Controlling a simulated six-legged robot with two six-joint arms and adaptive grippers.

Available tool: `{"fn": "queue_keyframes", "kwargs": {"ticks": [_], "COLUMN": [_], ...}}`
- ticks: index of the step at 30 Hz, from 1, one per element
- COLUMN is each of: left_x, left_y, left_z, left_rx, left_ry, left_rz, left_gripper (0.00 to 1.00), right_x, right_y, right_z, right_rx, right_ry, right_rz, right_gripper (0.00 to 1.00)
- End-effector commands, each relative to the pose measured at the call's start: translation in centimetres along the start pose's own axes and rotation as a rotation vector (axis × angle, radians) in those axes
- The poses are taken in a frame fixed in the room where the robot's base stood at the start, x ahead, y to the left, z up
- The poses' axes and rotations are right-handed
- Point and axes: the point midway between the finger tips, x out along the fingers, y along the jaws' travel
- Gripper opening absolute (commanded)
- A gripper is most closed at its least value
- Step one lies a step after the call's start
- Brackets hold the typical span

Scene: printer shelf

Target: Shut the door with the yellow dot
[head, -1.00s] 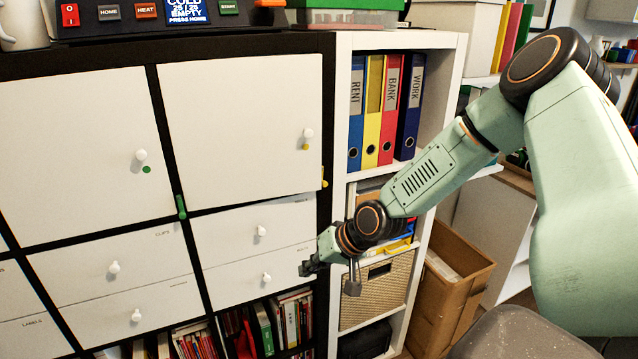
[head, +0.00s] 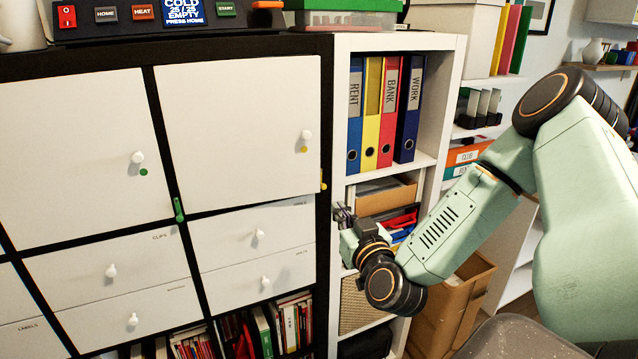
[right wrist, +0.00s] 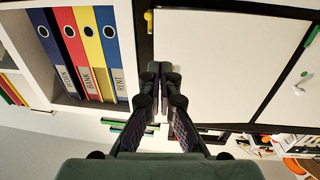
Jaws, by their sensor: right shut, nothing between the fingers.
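The white door with the yellow dot (head: 235,110) is the upper right door of the dark cabinet. Its white knob (head: 306,134) and yellow dot (head: 304,149) sit near its right edge. It looks nearly flush with the frame; I cannot tell whether a small gap remains. The door (right wrist: 225,65) also shows upside down in the right wrist view, its knob and dot not visible there. My right gripper (head: 343,212) is shut and empty, right of the door's lower right corner, before the white shelf unit. In its wrist view the fingers (right wrist: 153,80) overlap the door's edge.
The door with the green dot (head: 80,150) is on the left, and drawers (head: 250,235) lie below. A yellow tab (head: 323,187) is on the cabinet frame. The white shelf unit (head: 440,100) holds binders (head: 372,110). A cardboard box (head: 455,310) stands at lower right.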

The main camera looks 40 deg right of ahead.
Motion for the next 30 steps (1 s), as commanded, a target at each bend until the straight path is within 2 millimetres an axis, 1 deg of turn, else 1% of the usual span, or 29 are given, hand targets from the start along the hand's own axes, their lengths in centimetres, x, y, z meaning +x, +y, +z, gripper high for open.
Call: {"fn": "queue_keyframes", "kwargs": {"ticks": [5, 14, 18, 21, 25, 30], "left_x": [0.7, 1.7, 1.9, 1.9, 1.8, 1.8], "left_y": [0.0, 0.0, 0.0, 0.0, 0.0, 0.0], "left_z": [0.0, 0.0, 0.0, 0.0, 0.0, 0.0], "left_rx": [0.000, 0.000, 0.000, 0.000, 0.000, 0.000], "left_ry": [0.000, 0.000, 0.000, 0.000, 0.000, 0.000], "left_rz": [0.000, 0.000, 0.000, 0.000, 0.000, 0.000], "left_gripper": [0.38, 0.38, 0.38, 0.38, 0.38, 0.38], "right_x": [2.0, 7.5, 10.0, 11.4, 12.8, 13.8], "right_y": [-0.1, -0.2, -0.2, -0.1, -0.1, -0.1], "right_z": [0.1, 0.1, 0.1, 0.0, 0.1, 0.0], "right_rx": [-0.008, -0.008, -0.006, -0.005, -0.003, -0.001], "right_ry": [0.004, 0.002, 0.002, 0.001, -0.001, -0.001], "right_rz": [-0.005, -0.006, -0.004, -0.004, -0.003, -0.004], "right_gripper": [0.00, 0.00, 0.00, 0.00, 0.00, 0.00]}}
